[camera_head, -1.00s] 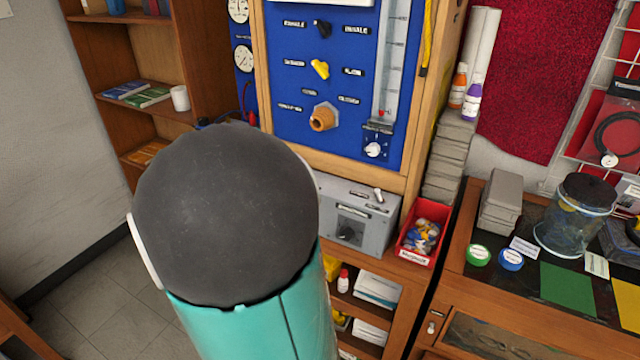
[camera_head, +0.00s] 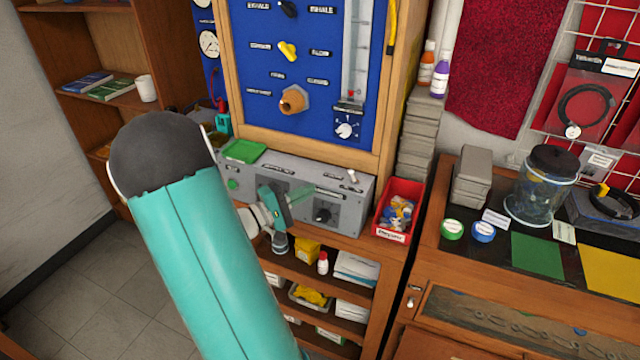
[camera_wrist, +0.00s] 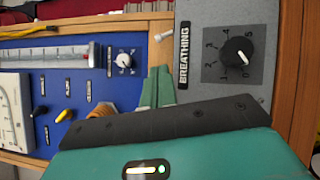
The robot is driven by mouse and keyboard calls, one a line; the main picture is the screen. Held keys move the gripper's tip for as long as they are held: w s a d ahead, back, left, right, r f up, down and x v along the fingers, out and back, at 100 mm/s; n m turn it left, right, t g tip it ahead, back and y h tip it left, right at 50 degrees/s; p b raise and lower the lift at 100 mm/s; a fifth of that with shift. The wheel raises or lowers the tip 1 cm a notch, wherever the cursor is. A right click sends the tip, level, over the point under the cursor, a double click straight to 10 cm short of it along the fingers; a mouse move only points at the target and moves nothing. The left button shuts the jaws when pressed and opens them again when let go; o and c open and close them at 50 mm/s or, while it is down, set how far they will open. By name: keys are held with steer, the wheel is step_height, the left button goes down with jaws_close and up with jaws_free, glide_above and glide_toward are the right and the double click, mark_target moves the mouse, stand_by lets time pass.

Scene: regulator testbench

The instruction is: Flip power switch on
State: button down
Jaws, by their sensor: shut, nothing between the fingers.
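A grey control box (camera_head: 350,205) stands on the bench below the blue panel. A small pale toggle switch (camera_head: 351,176) sticks up at its right end; its label is too small to read. A toggle lever also shows in the wrist view (camera_wrist: 163,35), just beyond my fingertips. My gripper (camera_head: 304,192) is in front of the box, left of the toggle and apart from it. In the wrist view its two green fingers (camera_wrist: 158,70) are together and empty. A black knob (camera_wrist: 237,56) beside the label "BREATHING" lies right of the fingers.
A red bin (camera_head: 400,208) of small parts stands right of the box. The blue panel (camera_head: 310,55) with knobs and a dial rises behind. Open shelves (camera_head: 315,275) lie below. A wooden post (camera_wrist: 289,80) edges the wrist view's right side.

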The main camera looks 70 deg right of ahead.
mark_target(335, 183)
steer(key=x, duration=0.9)
steer(key=shift+d+r, duration=0.1)
steer(key=shift+d, duration=0.05)
steer(key=shift+s+r+m+t+y, duration=0.3)
steer(key=shift+r+m+t+y, duration=0.15)
steer(key=shift+m, duration=0.55)
steer(key=shift+s+r+m+y, duration=0.2)
steer(key=shift+r+m+y, duration=0.05)
steer(key=shift+m, duration=0.35)
steer(key=m+t, duration=0.1)
steer(key=s+r+m+t+y, duration=0.1)
steer(key=shift+s+m, duration=0.25)
steer(key=shift+m, duration=0.05)
steer(key=shift+w+f, duration=0.1)
